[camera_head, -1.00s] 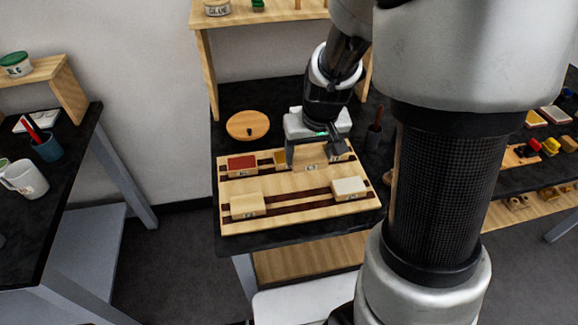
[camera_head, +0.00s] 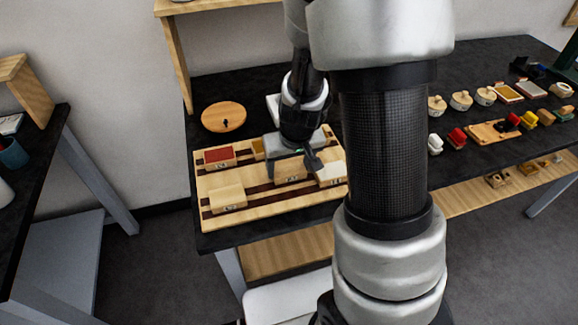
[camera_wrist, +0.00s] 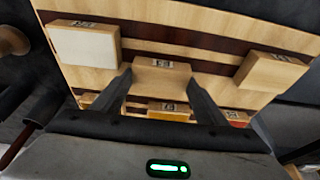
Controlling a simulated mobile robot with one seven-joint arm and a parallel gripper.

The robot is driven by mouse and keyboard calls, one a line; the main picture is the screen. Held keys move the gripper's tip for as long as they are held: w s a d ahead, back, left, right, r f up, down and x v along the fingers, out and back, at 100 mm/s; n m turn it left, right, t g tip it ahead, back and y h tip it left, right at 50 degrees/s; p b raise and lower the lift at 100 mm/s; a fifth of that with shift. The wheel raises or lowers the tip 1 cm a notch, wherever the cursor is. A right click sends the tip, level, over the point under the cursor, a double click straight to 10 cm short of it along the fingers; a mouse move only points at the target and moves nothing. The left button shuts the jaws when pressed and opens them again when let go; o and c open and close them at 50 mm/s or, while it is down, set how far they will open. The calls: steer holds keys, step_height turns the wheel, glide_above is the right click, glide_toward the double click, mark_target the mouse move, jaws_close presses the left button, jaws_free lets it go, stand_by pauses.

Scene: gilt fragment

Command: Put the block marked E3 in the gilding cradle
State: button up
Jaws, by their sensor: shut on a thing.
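My gripper (camera_head: 291,163) is shut on a plain wooden block (camera_head: 290,173) over the middle of a pale board with dark strips (camera_head: 265,203). In the wrist view, the held block (camera_wrist: 160,77) sits between the two dark fingers, with a small label on its edge that I cannot read for certain. Its height above the board is hard to tell. I cannot tell for certain which thing is the gilding cradle.
On the board are a red-topped block (camera_head: 219,157), a partly hidden yellow-topped block (camera_head: 258,149), a plain block (camera_head: 228,199) and a white-topped block (camera_head: 332,174). A round wooden lid (camera_head: 223,117) lies behind. Coloured blocks (camera_head: 457,137) stand on the right-hand bench.

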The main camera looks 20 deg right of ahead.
steer(key=shift+f, duration=0.1)
steer(key=shift+f, duration=0.15)
steer(key=o, duration=0.8)
steer(key=shift+r, duration=0.2)
